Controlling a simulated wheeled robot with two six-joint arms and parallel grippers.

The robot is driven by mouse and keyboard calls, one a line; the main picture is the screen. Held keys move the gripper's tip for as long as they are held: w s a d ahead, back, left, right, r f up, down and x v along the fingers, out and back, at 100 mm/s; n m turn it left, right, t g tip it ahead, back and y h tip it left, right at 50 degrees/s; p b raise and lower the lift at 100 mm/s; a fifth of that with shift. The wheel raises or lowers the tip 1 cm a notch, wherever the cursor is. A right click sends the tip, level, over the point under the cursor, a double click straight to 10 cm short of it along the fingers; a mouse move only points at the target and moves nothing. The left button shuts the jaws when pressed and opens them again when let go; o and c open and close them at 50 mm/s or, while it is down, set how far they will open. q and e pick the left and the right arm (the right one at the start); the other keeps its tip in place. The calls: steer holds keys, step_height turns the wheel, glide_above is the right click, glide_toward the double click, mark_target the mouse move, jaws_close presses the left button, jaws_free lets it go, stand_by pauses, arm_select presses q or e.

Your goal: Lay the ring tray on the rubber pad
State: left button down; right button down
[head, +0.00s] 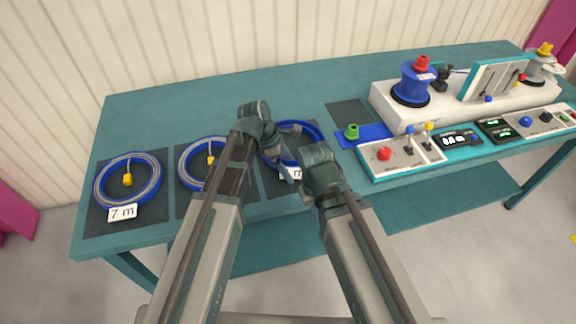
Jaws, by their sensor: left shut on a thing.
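Three blue ring trays with grey cable coiled in them are in the head view: one at the far left (128,180), one in the middle (190,178), and one at the right (314,131). The right ring tray is partly hidden by my arms. My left gripper (285,160) reaches down over its left side and is shut on it. My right gripper (318,160) is at its lower right, with its fingers hidden behind its own wrist. Dark rubber pads lie on the table, including a bare one (347,112) behind and right of the right ring tray.
A card reading "7 m" (122,212) stands at the left tray. A blue plate (362,136) with a green knob piece, switch panels (400,156) and a white machine (440,110) with a blue reel fill the right side. The teal table (240,90) is clear at the back.

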arm_select(q)
steer(key=shift+f+b, duration=0.25)
steer(key=shift+b, duration=0.05)
jaws_free()
steer(key=shift+r, duration=0.1)
step_height(320, 180, up, 8)
steer(key=p, duration=0.8)
stand_by(0.5)
